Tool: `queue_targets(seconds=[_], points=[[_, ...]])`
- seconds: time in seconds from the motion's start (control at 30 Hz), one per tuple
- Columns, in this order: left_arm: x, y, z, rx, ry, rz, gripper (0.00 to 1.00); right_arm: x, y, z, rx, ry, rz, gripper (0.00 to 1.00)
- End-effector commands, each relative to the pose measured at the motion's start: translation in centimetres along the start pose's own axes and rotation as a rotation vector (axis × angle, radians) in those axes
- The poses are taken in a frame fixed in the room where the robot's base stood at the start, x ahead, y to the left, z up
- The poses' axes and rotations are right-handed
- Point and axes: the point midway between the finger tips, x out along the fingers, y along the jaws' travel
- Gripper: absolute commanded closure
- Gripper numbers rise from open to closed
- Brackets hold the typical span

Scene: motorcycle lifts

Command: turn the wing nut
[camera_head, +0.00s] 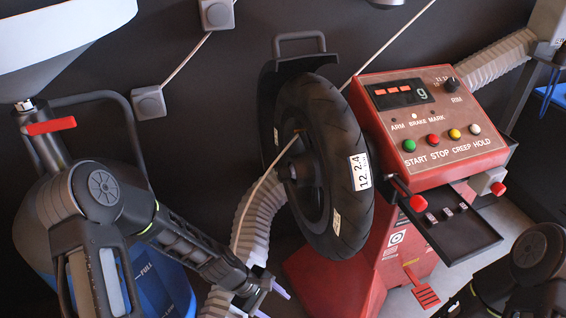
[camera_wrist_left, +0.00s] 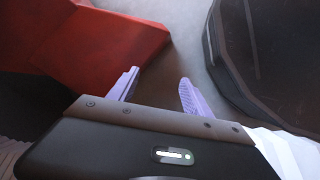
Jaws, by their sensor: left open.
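I cannot clearly make out a wing nut. A black tyre (camera_head: 345,150) is mounted upright on the red balancing machine (camera_head: 335,275), and its dark hub (camera_head: 290,172) faces left; any nut there is too dark and small to tell. My left gripper (camera_head: 271,298) is below and a little left of the wheel, near the floor, apart from the hub. In the left wrist view its two purple fingers (camera_wrist_left: 157,84) are spread with nothing between them. My right arm shows at the lower right, but its gripper is outside the picture.
A grey corrugated hose (camera_head: 258,215) runs beside the wheel, close to my left gripper. A blue drum (camera_head: 165,285) with a funnel stands left. The control panel (camera_head: 430,118) and a black tray (camera_head: 455,232) are to the right. A red pedal (camera_head: 423,290) sits low.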

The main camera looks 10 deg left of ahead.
Motion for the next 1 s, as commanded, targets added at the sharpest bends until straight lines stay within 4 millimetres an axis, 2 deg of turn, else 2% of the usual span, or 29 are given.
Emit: queue_targets(seconds=[0.03, 0.17, 0.27, 0.4, 0.5, 0.53, 0.6, 0.67, 1.0], points=[[-2.0, 1.8, -0.3, -0.09, -0.019, 0.03, 0.42, -0.7, -0.3, 0.1, -0.002, -0.003, -0.001, 0.64], [-7.5, 6.5, -0.8, -0.361, -0.115, 0.11, 0.42, -1.6, -0.9, 0.4, -0.005, -0.01, -0.004, 0.64], [-13.5, 10.7, -1.0, -0.582, -0.228, 0.183, 0.42, -2.5, -1.4, 0.6, -0.009, -0.016, -0.007, 0.64], [-23.8, 16.1, -0.6, -0.842, -0.431, 0.272, 0.42, -3.7, -2.1, 0.9, -0.013, -0.024, -0.011, 0.64], [-29.5, 18.4, 0.1, -0.947, -0.555, 0.299, 0.42, -4.2, -2.4, 1.1, -0.016, -0.029, -0.013, 0.64], [-30.7, 18.7, 0.3, -0.965, -0.581, 0.303, 0.42, -4.2, -2.4, 1.2, -0.016, -0.029, -0.013, 0.64], [-32.5, 19.3, 0.7, -0.991, -0.623, 0.305, 0.42, -4.3, -2.5, 1.2, -0.017, -0.031, -0.014, 0.64], [-33.2, 19.5, 0.8, -1.004, -0.641, 0.305, 0.42, -4.3, -2.5, 1.2, -0.017, -0.031, -0.014, 0.64], [-33.1, 19.5, 0.9, -1.005, -0.645, 0.302, 0.42, -4.2, -2.4, 1.2, -0.017, -0.031, -0.014, 0.64]])
